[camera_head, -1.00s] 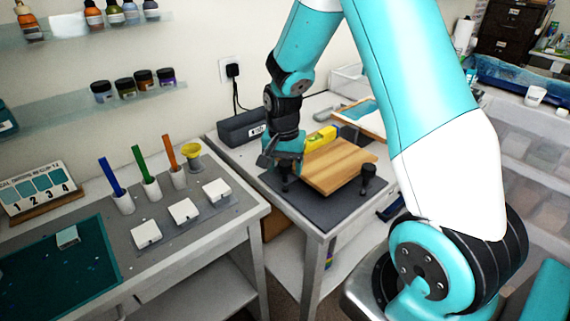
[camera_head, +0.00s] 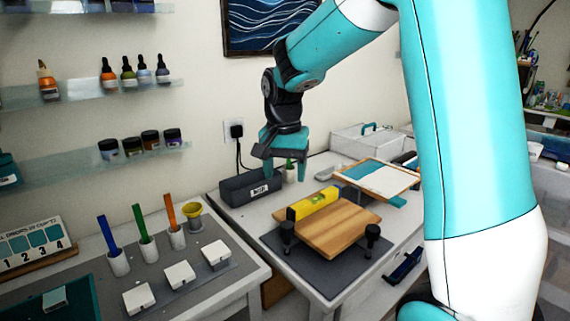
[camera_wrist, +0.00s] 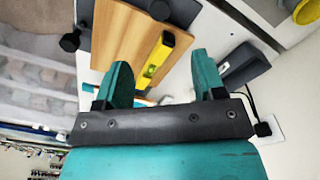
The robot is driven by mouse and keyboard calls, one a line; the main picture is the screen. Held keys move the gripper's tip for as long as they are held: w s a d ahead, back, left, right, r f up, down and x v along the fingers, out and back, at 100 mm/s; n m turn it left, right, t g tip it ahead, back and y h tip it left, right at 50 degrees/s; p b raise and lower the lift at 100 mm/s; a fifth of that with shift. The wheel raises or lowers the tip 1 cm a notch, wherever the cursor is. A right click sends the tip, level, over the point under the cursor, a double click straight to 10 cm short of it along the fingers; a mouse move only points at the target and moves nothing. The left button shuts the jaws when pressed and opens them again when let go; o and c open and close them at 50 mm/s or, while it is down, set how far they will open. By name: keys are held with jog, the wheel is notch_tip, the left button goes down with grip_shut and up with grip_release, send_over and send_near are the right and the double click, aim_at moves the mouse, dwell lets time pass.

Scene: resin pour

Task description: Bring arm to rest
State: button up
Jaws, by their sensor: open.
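My gripper (camera_head: 284,172) hangs in the air above the back of the small table, in front of the wall and above a dark labelled box (camera_head: 250,187). Its teal fingers are apart and nothing is between them. In the wrist view the fingers (camera_wrist: 160,82) are spread, with the yellow level (camera_wrist: 158,60) and the wooden board (camera_wrist: 125,38) beyond them. In the head view the board (camera_head: 345,232) lies on black knobbed supports over a dark mat (camera_head: 290,256). The yellow level (camera_head: 313,203) lies on its back left part.
The left bench holds colored sticks in white holders (camera_head: 148,253), white blocks (camera_head: 180,275) and a yellow cup (camera_head: 193,215). Wall shelves carry bottles (camera_head: 108,75) and jars (camera_head: 150,140). A tray with a white sheet (camera_head: 385,181) lies behind the board. The air around my gripper is clear.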

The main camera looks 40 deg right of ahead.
jog(key=shift+r, duration=1.05)
jog(key=s+a+n+y, duration=0.4)
jog(key=s+a+n, duration=1.3)
jog(key=s+a, duration=0.4)
jog(key=shift+s+a+f+y, duration=0.25)
jog(key=shift+s+f+y, duration=0.05)
jog(key=shift+s+f, duration=0.2)
